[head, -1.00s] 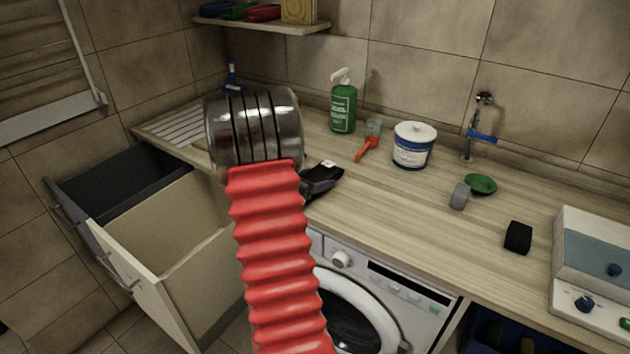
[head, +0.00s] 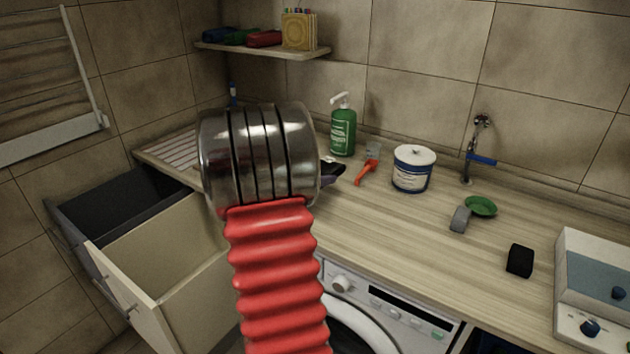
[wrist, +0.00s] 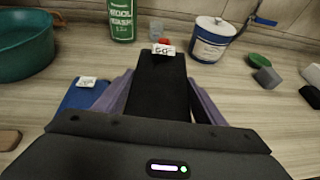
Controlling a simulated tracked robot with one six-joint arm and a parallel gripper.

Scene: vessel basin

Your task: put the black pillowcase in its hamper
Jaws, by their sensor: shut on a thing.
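My gripper (wrist: 155,92) is shut on the black pillowcase (wrist: 158,82), a folded dark cloth with a white tag, held between two purple fingers in the wrist view. In the head view my arm hides most of the gripper; a bit of the black pillowcase (head: 334,168) shows to the right of the metal wrist, over the counter. Two open pull-out bins stand at the left, lower than the counter: a dark one (head: 75,205) at the back and a beige one (head: 165,265) in front. No label shows on either.
In the wrist view, a blue tagged cloth (wrist: 85,95) and a teal basin (wrist: 25,45) are at left.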

